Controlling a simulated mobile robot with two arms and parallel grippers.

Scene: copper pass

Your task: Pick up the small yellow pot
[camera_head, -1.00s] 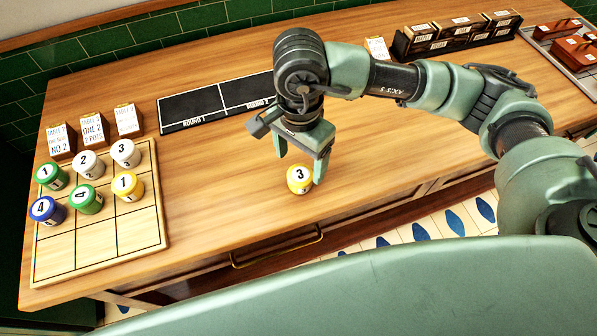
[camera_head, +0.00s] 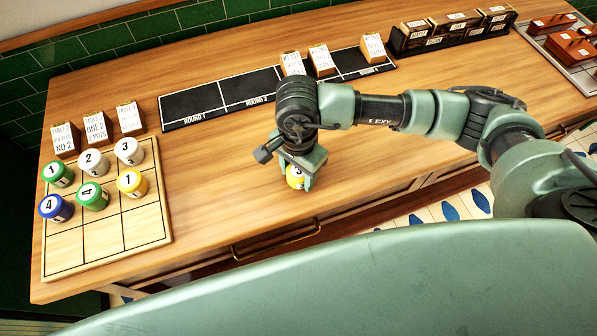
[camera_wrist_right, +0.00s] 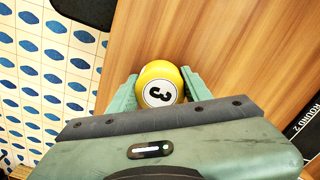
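The small yellow pot (camera_head: 295,179) with a white lid label "3" is at the middle of the wooden counter, near its front edge. My right gripper (camera_head: 298,182) points down over it, one finger on each side. In the right wrist view the yellow pot (camera_wrist_right: 159,84) sits between the fingertips (camera_wrist_right: 160,90), which appear to press against its sides. The gripper looks shut on it. The pot seems to be at counter level; any gap beneath it is hidden. Another yellow pot (camera_head: 132,182), marked "1", stands on the gridded board at the left. My left gripper is not in view.
The gridded wooden board (camera_head: 110,243) holds several pots in green, white and blue. Card holders (camera_head: 66,140) stand behind it. A black mat (camera_head: 190,105) marked with rounds, with cards, lies at the back. Dark boxes (camera_head: 450,35) stand at back right. The counter left of the gripper is clear.

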